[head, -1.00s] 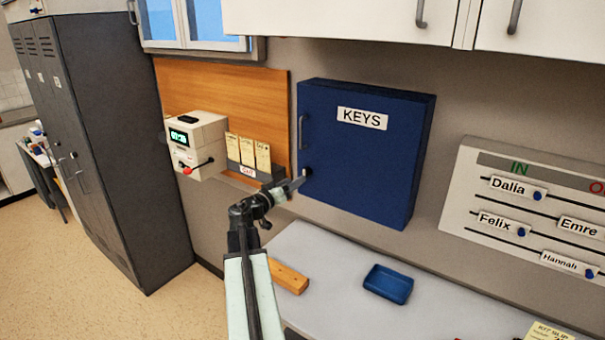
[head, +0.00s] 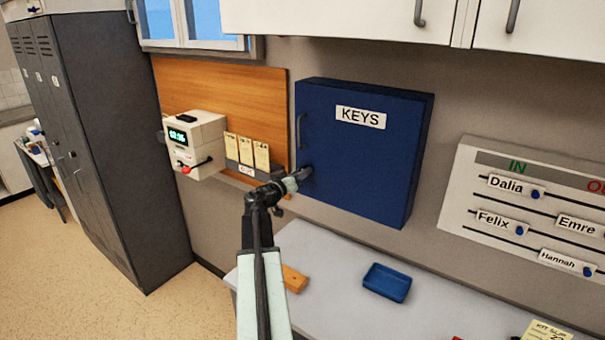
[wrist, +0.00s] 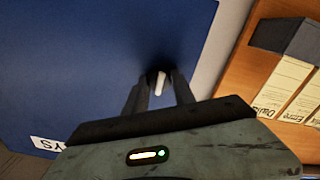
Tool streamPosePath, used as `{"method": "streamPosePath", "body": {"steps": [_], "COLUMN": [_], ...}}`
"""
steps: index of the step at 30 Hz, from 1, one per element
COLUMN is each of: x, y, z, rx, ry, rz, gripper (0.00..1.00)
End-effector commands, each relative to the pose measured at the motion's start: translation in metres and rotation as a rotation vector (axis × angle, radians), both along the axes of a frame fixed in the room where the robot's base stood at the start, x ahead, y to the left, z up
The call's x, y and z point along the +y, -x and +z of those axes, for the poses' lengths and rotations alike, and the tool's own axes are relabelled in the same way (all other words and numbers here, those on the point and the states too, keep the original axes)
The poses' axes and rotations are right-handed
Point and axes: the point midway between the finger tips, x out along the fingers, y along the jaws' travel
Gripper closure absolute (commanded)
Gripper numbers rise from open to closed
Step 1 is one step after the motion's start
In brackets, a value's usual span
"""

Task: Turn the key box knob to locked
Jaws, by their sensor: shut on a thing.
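The blue key box (head: 365,150) with a "KEYS" label hangs on the wall, its door shut. Its small dark knob with a pale pointer (wrist: 160,83) sits near the door's lower left edge. My gripper (head: 303,174) is at that corner and covers the knob in the head view. In the wrist view my gripper (wrist: 159,92) has one finger on each side of the knob, shut on it. The pale pointer shows between the fingers, roughly upright in that picture. I cannot read any lock markings around the knob.
A door handle (head: 300,130) is above the knob. Left of the box are a card rack (head: 247,158) and a time clock (head: 195,145). An IN/OUT board (head: 530,205) hangs right.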

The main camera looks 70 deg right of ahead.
Motion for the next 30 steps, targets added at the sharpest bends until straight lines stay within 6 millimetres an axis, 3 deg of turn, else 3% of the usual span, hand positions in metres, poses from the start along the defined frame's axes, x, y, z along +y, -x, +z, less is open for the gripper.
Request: {"method": "streamPosePath", "body": {"steps": [11,30], "x": [0.0087,0.0085], "y": [0.0041,0.0043], "z": [-0.0008,-0.0020], "rx": [0.135,0.704], "ry": [-0.038,-0.192], "rz": [-0.008,-0.009], "gripper": [1.00,1.00]}}
